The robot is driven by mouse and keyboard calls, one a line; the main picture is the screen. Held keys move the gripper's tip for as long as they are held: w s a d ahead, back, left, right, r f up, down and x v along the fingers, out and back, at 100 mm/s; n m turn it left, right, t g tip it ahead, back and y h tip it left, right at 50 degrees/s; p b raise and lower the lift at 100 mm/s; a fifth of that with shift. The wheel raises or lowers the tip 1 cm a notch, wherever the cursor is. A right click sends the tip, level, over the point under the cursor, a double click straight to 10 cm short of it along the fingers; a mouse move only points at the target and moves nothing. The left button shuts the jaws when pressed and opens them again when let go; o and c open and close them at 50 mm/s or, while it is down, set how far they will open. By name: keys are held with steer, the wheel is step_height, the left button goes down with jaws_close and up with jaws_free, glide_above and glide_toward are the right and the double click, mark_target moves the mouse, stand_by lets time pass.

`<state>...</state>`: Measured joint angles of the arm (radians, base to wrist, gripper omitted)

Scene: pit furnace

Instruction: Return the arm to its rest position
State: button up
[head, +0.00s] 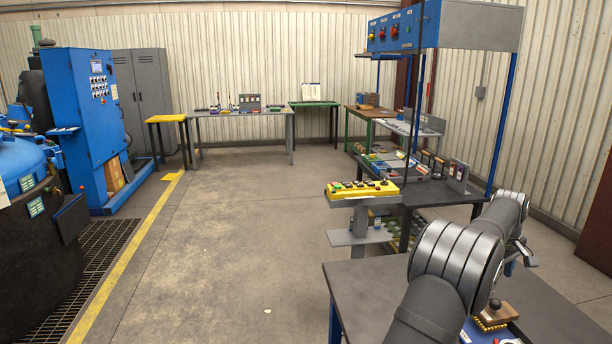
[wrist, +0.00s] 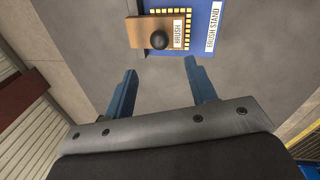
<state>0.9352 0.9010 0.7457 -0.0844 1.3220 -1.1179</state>
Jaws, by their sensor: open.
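My gripper (wrist: 160,66) shows in the wrist view with its two blue fingers spread apart and nothing between them. Beyond the fingertips lies a wooden brush (wrist: 150,22) with a dark round knob and a "BRUSH" label. It lies on the blue brush stand (wrist: 212,25), apart from the fingers. In the head view my arm reaches forward over the dark table at the lower right. The brush (head: 499,313) and part of the stand (head: 473,334) show just right of the arm. My fingers are mostly hidden in that view.
The dark table (head: 362,285) is bare left of my arm. Beyond it stand a yellow control box (head: 362,189) on a pedestal and a workbench with a blue overhead panel (head: 403,28). The open floor (head: 230,240) is clear. A blue cabinet (head: 88,120) stands far left.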

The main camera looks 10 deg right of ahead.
mark_target(496, 301)
steer(key=f, duration=0.3)
steer(key=d+f, duration=0.1)
steer(key=f, duration=0.2)
steer(key=d+f, duration=0.1)
steer(key=f, duration=0.3)
steer(key=s, duration=0.8)
steer(key=shift+s+a+r, duration=0.1)
steer(key=shift+s+r, duration=0.15)
steer(key=a+r, duration=0.3)
steer(key=r, duration=1.4)
steer(key=s+a+r+m+t+h, duration=0.1)
steer(key=s+a+r, duration=0.1)
steer(key=s+a, duration=0.2)
steer(key=shift+s+r+m+t+h, duration=0.3)
steer(key=shift+s+r+m+t, duration=0.1)
steer(key=shift+s, duration=0.15)
